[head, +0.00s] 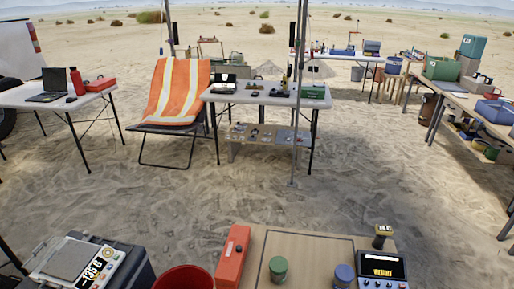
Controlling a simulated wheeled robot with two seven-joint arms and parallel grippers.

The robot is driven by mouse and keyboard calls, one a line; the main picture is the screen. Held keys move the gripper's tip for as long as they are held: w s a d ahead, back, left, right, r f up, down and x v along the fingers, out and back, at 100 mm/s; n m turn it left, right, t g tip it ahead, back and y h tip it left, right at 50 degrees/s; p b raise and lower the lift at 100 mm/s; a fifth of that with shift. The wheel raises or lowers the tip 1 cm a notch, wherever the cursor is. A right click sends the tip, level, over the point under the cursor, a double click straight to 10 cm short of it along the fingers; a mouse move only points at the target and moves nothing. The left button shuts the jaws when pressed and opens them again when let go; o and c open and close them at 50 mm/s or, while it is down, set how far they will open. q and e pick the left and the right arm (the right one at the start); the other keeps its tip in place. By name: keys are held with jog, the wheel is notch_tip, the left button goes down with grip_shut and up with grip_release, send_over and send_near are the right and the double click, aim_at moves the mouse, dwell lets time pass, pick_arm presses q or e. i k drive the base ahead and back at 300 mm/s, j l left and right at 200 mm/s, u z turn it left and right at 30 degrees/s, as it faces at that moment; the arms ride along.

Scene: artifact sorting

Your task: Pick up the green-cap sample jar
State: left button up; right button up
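The green-cap sample jar (278,269) stands upright on the light wooden tabletop at the bottom of the head view, inside a dark outlined area. Its green cap faces up. A similar jar with a blue cap (344,275) stands to its right, apart from it and partly cut by the lower edge. Neither of my grippers shows in the head view.
On the near wooden table (310,247), an orange-red case (233,257) lies left of the green-cap jar. A meter (382,268) sits at right. A red bucket (184,278) and a scale (85,264) are further left. Open sand lies beyond.

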aim_at(275, 279)
jog(key=i+l+u, duration=0.1)
jog(key=l+u, duration=0.15)
jog(key=u, duration=0.15)
jog(key=i+l+u, duration=0.1)
jog(key=l+u, duration=0.5)
jog(key=u, duration=0.2)
